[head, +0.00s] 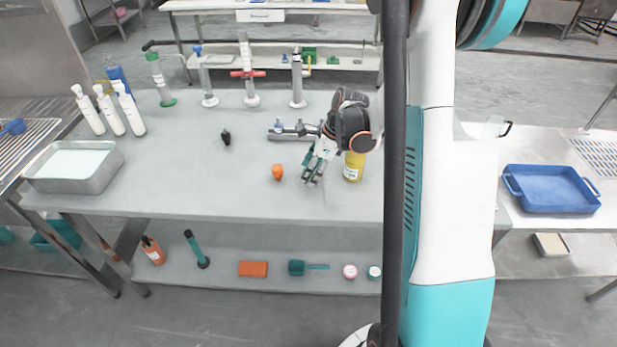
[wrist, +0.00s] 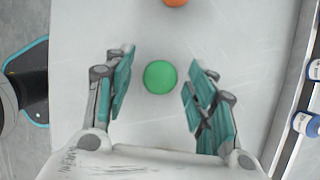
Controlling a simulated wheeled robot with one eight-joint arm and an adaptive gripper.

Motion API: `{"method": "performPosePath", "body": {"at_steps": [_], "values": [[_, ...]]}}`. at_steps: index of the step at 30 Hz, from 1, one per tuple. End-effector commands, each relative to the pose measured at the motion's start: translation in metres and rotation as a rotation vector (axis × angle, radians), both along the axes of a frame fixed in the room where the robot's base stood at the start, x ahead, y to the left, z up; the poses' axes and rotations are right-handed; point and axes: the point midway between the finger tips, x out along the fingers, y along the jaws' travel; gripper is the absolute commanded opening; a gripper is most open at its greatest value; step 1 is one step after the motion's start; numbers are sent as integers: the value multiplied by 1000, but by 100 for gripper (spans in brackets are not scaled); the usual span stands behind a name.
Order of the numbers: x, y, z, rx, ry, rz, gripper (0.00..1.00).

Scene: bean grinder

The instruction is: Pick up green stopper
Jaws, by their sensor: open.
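The green stopper (wrist: 160,77) is a round green disc seen from above in the wrist view. It lies on the pale grey tabletop (wrist: 215,25). My gripper (wrist: 162,60) is open, with one teal-padded finger to the left of the stopper and one to the right. Gaps show between the stopper and both fingers. The height of the fingertips above the table is hard to tell. In the head view my gripper (head: 313,178) points down over the front part of the table, and I cannot make out the green stopper there.
An orange stopper (head: 277,171) stands left of my gripper, and a black stopper (head: 226,137) farther left. A yellow bottle (head: 353,167) stands close on the right. Cylinders and white bottles (head: 107,110) stand behind, and a metal tray (head: 75,172) is at the left end.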

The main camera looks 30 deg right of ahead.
Motion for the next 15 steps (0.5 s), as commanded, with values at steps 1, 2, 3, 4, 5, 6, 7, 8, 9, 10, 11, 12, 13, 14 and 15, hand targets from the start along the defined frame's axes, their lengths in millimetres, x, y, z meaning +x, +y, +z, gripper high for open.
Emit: {"method": "performPosePath", "body": {"at_steps": [1,2,3,4,5,6,7,8,9,10,11,12,13,14,15], "values": [[0,0,1,0,0,0,51],[0,0,1,0,0,0,51],[0,0,1,0,0,0,51],[0,0,1,0,0,0,51],[0,0,1,0,0,0,46],[0,0,1,0,0,0,37],[0,0,1,0,0,0,31],[0,0,1,0,0,0,24],[0,0,1,0,0,0,15],[0,0,1,0,0,0,11],[0,0,1,0,0,0,11],[0,0,1,0,0,0,11],[0,0,1,0,0,0,11],[0,0,1,0,0,0,11],[0,0,1,0,0,0,11]]}}
